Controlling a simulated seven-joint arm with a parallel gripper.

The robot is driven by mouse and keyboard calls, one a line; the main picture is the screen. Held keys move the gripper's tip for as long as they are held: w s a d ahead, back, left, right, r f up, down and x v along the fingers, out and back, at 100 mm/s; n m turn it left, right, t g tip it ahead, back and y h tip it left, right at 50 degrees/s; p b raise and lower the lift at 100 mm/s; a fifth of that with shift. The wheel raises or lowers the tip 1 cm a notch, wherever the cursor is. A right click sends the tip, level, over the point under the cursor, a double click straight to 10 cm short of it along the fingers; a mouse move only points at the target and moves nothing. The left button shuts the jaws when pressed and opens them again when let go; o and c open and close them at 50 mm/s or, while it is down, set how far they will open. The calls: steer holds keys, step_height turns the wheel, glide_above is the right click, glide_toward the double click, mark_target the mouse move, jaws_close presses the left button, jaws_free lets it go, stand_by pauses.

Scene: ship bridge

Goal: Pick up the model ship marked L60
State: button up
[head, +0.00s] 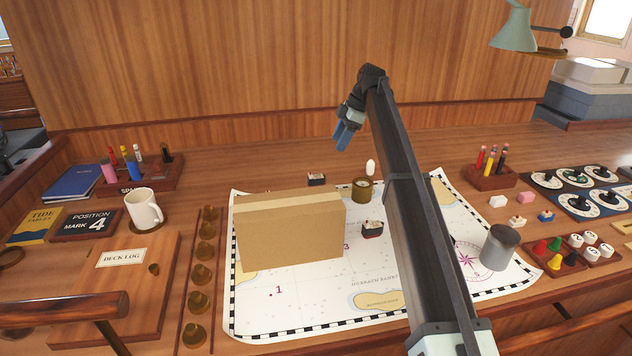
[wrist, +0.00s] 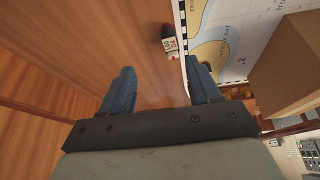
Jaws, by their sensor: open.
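A small model ship (head: 317,179) with a dark hull and pale top sits on the wooden desk just behind the chart. A ship with a black hull, red part and white label shows beyond my fingertips in the wrist view (wrist: 170,42); its mark is too small to read surely. A second dark-hulled model ship (head: 372,230) with a white and red top stands on the chart, right of the cardboard box; its mark is not readable. My gripper (head: 343,138) is open and empty, above the back of the desk. Its blue fingers (wrist: 160,68) are apart, short of the ship.
A large cardboard box (head: 290,237) stands on the chart (head: 310,318). A brass-coloured pot (head: 361,190) and a white upright piece (head: 370,167) are right of the rear ship. A grey cylinder (head: 498,250) and small coloured ships (head: 546,216) are at right. Desk behind the chart is mostly clear.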

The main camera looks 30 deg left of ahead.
mark_target(317, 176)
steer(key=shift+n+h, duration=0.3)
steer(key=shift+n, duration=0.3)
steer(key=x, duration=0.4)
steer(key=s+x, duration=0.1)
steer(key=x, duration=0.4)
steer(key=s+a+r+x, duration=0.1)
steer(key=x, duration=0.4)
steer(key=shift+s+f, duration=0.2)
steer(key=shift+s, duration=0.1)
steer(key=shift+g, duration=0.3)
steer(key=c, duration=1)
steer(key=shift+r, duration=0.1)
steer(key=shift+c, duration=0.2)
